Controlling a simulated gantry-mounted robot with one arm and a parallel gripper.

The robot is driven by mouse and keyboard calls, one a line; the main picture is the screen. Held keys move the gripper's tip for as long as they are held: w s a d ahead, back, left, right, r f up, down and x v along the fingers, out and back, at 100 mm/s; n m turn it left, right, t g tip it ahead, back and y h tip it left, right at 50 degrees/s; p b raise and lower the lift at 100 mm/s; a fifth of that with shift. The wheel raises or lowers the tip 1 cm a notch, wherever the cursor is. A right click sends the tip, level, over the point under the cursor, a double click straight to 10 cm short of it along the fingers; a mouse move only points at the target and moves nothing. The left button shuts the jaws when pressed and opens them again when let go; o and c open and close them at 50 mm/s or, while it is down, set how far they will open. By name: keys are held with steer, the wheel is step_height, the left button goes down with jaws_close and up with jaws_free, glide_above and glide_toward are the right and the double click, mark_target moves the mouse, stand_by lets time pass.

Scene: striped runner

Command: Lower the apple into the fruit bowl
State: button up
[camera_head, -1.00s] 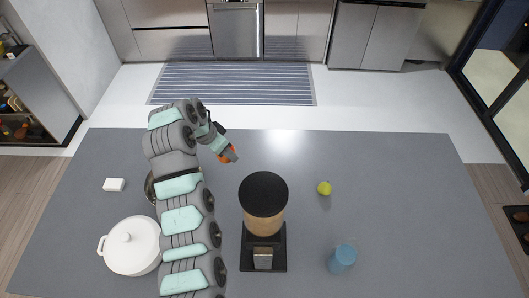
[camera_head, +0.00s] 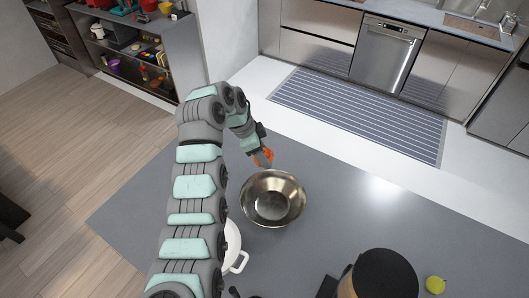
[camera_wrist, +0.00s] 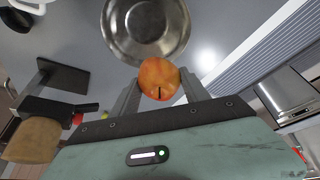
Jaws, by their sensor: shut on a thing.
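My gripper (camera_head: 263,159) is shut on the apple (camera_head: 267,153), which is orange-red. In the wrist view the apple (camera_wrist: 158,76) sits between the two fingers, with a dark stem mark facing the camera. The fruit bowl (camera_head: 270,207) is a round, shiny metal bowl on the grey counter; its inside looks empty. In the head view the apple is at the bowl's far side, near its upper rim. In the wrist view the bowl (camera_wrist: 146,22) lies beyond the apple, which overlaps its near rim. The apple appears raised above the counter; its exact height is unclear.
A white pot (camera_head: 233,246) stands close to the bowl, partly hidden by my arm. The counter (camera_head: 340,205) right of the bowl is clear.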

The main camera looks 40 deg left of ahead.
step_height(320, 180, down, 3)
steer(key=shift+f+b, duration=0.2)
steer(key=shift+b, duration=0.85)
step_height(320, 180, down, 10)
steer(key=shift+b, duration=0.3)
steer(key=shift+f+b, duration=2.9)
steer(key=shift+f, duration=0.45)
steer(key=shift+f+b, duration=2)
steer(key=shift+f, duration=0.5)
steer(key=o, duration=1.6)
steer(key=shift+c, duration=0.2)
